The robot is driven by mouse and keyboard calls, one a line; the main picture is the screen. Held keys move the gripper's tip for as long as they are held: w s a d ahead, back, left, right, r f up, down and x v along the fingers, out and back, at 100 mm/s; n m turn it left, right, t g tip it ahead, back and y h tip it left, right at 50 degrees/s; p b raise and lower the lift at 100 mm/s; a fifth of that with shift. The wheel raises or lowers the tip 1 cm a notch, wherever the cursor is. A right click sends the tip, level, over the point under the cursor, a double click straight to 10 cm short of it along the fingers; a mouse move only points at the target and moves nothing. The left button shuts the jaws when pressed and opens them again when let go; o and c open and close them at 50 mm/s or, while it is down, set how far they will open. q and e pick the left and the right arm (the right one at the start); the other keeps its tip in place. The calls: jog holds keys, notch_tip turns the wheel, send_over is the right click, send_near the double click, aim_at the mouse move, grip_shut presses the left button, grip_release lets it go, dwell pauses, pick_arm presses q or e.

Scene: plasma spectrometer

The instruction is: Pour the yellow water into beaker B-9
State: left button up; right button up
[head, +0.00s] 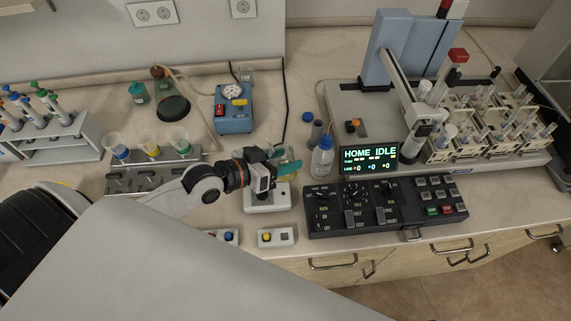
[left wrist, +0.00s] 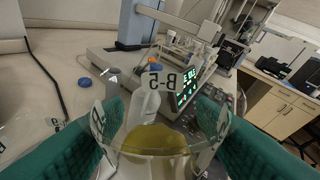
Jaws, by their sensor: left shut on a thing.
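In the head view the gripper mostly hides the beaker. Three cups with blue (head: 116,147), yellow (head: 150,146) and green (head: 180,140) in them stand in a grey rack (head: 140,182) to the left. My right gripper is not in view.
A white bottle with a blue cap (head: 322,158) stands close right of the gripper, beside the black control panel (head: 385,205). Small button boxes (head: 276,238) sit at the front edge.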

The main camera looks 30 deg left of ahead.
aim_at(272, 147)
pick_arm(q)
jog(key=n+b, duration=0.1)
jog(key=w+n+h+b, duration=0.1)
jog(key=b, duration=0.1)
jog(key=shift+a+f+g, duration=0.3)
jog(key=shift+a, duration=0.1)
jog(key=shift+w+a+n+h+b, duration=0.1)
jog(key=shift+a+n+h+b, duration=0.3)
jog(key=shift+b, duration=0.55)
jog(key=a+n+b, duration=0.1)
jog(key=b, duration=0.2)
jog(key=w+n+h+b, duration=0.1)
jog(key=b, duration=0.3)
jog(key=shift+a+f+n, duration=0.35)
jog(key=shift+a+n, duration=0.05)
jog(key=shift+w+a+r+n+h+b, duration=0.25)
jog(key=shift+n+h+b, duration=0.2)
jog(key=shift+b, duration=0.9)
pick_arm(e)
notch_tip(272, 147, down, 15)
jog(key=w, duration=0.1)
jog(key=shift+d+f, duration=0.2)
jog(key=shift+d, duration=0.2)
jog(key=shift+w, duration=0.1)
